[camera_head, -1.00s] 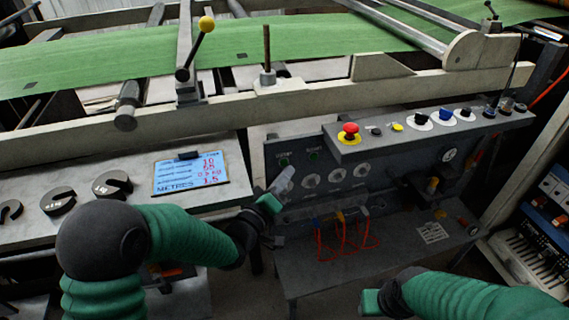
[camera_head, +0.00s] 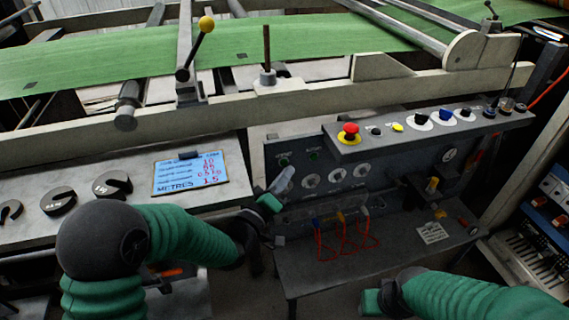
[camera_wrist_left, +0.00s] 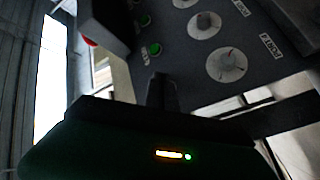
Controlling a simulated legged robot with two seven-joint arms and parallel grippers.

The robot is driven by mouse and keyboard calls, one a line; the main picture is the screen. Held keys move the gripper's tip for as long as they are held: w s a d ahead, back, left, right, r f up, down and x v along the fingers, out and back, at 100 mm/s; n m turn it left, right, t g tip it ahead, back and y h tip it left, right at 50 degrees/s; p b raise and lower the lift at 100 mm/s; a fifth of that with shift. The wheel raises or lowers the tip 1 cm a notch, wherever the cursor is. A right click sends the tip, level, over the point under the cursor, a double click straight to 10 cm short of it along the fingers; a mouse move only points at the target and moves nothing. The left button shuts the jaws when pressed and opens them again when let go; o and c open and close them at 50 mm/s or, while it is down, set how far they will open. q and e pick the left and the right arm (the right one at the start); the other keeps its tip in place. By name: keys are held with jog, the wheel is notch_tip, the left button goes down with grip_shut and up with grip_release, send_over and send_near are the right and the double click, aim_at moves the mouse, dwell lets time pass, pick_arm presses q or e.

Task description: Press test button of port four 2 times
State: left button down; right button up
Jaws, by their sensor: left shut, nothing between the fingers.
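The dark upright panel (camera_head: 387,158) has a row of round white dials and two small green buttons at its upper left, one nearer (camera_head: 284,160) and one further right (camera_head: 314,155). In the left wrist view the same green buttons show, one lower (camera_wrist_left: 153,49) and one higher (camera_wrist_left: 145,20). My left gripper (camera_head: 284,179) is shut and empty, just in front of the panel's left end; contact is unclear. My right gripper (camera_head: 369,302) is low, below the desk, its fingers hidden.
A shelf above the panel carries a red mushroom button (camera_head: 350,130), a yellow lamp (camera_head: 398,127) and several knobs. Red cables (camera_head: 340,242) hang below the dials. A machine beam runs behind.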

pick_arm(q)
jog(key=shift+w+a, duration=0.15)
jog(key=shift+w, duration=0.2)
jog(key=shift+w+a, duration=0.1)
jog(key=shift+w, duration=0.3)
dwell(0.8)
jog(key=shift+s+r, duration=0.1)
jog(key=shift+s, duration=0.05)
jog(key=shift+s+d, duration=0.25)
jog(key=shift+s, duration=0.4)
jog(key=s, duration=0.1)
jog(key=s+d, duration=0.1)
jog(key=s, duration=0.2)
jog(key=shift+s+d+p, duration=0.3)
jog(key=shift+s, duration=0.1)
dwell(2.2)
